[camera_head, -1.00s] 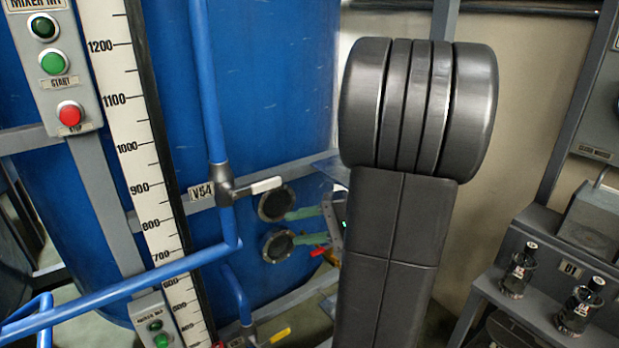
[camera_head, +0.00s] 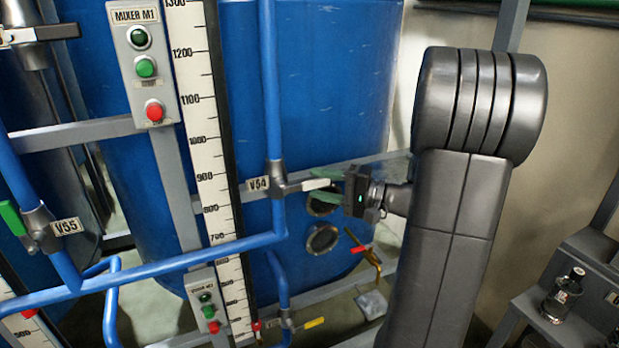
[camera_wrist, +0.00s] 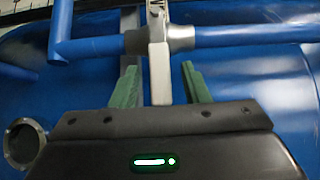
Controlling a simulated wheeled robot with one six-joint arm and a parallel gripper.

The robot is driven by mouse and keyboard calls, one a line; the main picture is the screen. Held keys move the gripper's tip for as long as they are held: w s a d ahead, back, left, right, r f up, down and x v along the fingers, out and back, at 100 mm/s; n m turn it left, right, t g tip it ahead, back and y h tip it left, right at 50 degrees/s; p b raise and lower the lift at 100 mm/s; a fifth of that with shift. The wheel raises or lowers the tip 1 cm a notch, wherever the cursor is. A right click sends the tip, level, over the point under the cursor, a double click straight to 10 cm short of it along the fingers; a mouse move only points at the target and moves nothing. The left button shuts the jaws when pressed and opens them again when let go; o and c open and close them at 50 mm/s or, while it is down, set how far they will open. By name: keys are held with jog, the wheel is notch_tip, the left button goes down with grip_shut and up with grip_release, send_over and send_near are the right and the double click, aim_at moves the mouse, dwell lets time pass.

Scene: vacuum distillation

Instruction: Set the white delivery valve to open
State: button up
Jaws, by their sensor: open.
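The white delivery valve labelled V54 (camera_head: 277,182) sits on a vertical blue pipe in the head view. Its white handle (camera_head: 305,185) points right, across the pipe. My gripper (camera_head: 322,192) is at the handle's outer end, its green fingers partly hidden there. In the wrist view, the white handle (camera_wrist: 159,72) stands between the two green fingers of my gripper (camera_wrist: 158,80). A gap shows on each side, wider on the right. The jaws are open and hold nothing.
A large blue tank (camera_head: 335,90) stands behind the valve, with a round port (camera_head: 322,239) below. A red-handled valve (camera_head: 360,248) is below my gripper. A white level scale (camera_head: 208,130) and the mixer panel (camera_head: 146,65) stand left. Valve V55 (camera_head: 42,228) is further left.

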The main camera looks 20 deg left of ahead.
aim_at(320, 184)
jog(key=shift+s+a+p, duration=0.15)
jog(key=shift+a+p, duration=0.15)
jog(key=shift+a, duration=1.35)
grip_shut()
